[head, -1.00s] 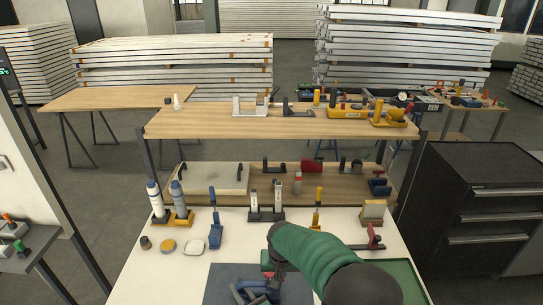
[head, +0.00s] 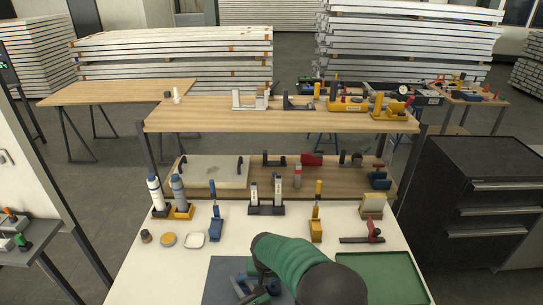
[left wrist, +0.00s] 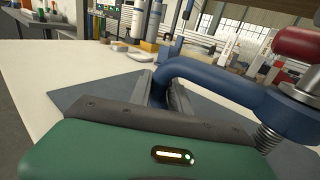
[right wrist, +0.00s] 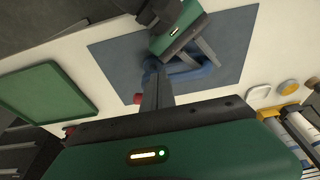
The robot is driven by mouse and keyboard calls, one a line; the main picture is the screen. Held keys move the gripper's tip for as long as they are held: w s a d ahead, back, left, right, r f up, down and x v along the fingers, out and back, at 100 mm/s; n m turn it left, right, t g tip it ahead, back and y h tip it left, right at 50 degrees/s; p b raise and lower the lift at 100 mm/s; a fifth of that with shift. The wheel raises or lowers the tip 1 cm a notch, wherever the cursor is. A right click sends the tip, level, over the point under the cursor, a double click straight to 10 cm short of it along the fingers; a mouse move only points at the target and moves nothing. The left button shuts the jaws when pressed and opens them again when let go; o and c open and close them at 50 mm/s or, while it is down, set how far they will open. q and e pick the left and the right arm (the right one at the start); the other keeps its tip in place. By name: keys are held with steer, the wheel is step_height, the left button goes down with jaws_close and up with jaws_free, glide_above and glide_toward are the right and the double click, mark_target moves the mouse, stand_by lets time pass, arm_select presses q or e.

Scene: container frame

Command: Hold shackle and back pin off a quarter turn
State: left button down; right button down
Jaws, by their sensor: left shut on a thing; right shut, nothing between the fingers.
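The blue shackle (right wrist: 196,74) is over the dark mat (right wrist: 228,38) in the right wrist view. My left gripper (right wrist: 190,50) is shut on the shackle's blue body. In the left wrist view the shackle (left wrist: 215,76) curves from my left fingers (left wrist: 166,88) to the right. The pin's red end (left wrist: 298,42) stands above it, with a grey collar and a threaded part below the bow. My right gripper (right wrist: 157,88) is shut and empty, its fingertips close to the shackle beside the red pin end (right wrist: 137,98). Contact cannot be told. My right arm partly covers the shackle (head: 240,285) in the head view.
A green tray (head: 378,275) lies right of the mat. A red-and-dark tool (head: 372,233), a yellow-based stand (head: 316,230), a blue stand (head: 215,229) and bottles (head: 178,190) line the table's back. A raised wooden shelf (head: 280,121) is behind. Some bare white table remains at left.

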steer(key=shift+w+d, duration=0.25)
steer(key=shift+w, duration=0.3)
stand_by(0.9)
steer(key=shift+s+d, duration=0.1)
steer(key=shift+d, duration=0.2)
steer(key=shift+s+d, duration=0.1)
steer(key=shift+d, duration=0.4)
steer(key=shift+d, duration=0.75)
steer(key=shift+w+d, duration=0.1)
steer(key=shift+w, duration=0.1)
steer(key=w+v, duration=0.1)
steer(key=v, duration=0.4)
steer(key=shift+s+r, duration=0.3)
steer(key=shift+r, duration=0.25)
